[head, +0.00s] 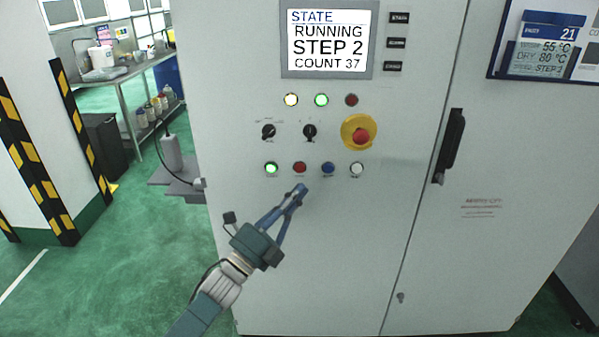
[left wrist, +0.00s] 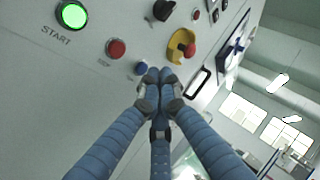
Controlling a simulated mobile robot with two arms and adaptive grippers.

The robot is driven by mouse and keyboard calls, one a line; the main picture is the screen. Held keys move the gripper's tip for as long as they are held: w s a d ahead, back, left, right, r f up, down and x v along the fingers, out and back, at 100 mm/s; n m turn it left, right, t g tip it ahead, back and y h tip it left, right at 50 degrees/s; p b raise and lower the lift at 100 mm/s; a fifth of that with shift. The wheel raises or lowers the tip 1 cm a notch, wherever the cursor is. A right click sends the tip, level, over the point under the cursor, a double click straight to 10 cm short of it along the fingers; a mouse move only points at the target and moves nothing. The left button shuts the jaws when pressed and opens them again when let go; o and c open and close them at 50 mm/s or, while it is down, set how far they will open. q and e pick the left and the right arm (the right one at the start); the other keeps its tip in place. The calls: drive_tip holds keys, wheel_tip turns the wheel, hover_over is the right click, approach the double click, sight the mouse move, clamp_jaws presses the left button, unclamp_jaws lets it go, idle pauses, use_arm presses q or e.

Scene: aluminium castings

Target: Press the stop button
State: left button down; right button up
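The control panel (head: 231,130) has a lower row of round buttons. The red button (head: 299,168), second from the left, also shows in the left wrist view (left wrist: 115,49), with a small label too blurred to read with certainty. Left of it is the lit green button (head: 271,168), labelled START in the left wrist view. Right of it are a blue button (head: 327,168) and a white one (head: 356,169). My left gripper (head: 299,190) has its fingertips together, with nothing visible between them. They are just below the red and blue buttons; their distance from the panel is unclear.
A red mushroom button on a yellow base (head: 359,132) sits above and right. Two black selector knobs (head: 268,132) (head: 310,131) are above the row. The screen (head: 328,40) reads RUNNING, STEP 2, COUNT 37. A black door handle (head: 450,142) projects at right.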

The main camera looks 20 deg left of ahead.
sight(300, 168)
use_arm(q)
drive_tip(key=w+b, duration=0.1)
drive_tip(key=w, duration=0.1)
drive_tip(key=w+a+b, duration=0.1)
drive_tip(key=w, duration=0.1)
drive_tip(key=w+b, duration=0.1)
drive_tip(key=shift+w+a, duration=0.3)
drive_tip(key=shift+w, duration=0.1)
use_arm(e)
drive_tip(key=f, duration=0.1)
drive_tip(key=a+f, duration=0.1)
drive_tip(key=f, duration=0.1)
drive_tip(key=shift+f, duration=0.25)
drive_tip(key=shift+d, duration=0.3)
drive_tip(key=shift+a, duration=0.1)
use_arm(q)
drive_tip(key=shift+w+a+f+b, duration=0.1)
drive_tip(key=shift+w+a+b, duration=0.05)
drive_tip(key=shift+w+b, duration=0.3)
use_arm(e)
drive_tip(key=shift+a+f, duration=0.1)
drive_tip(key=shift+f, duration=0.25)
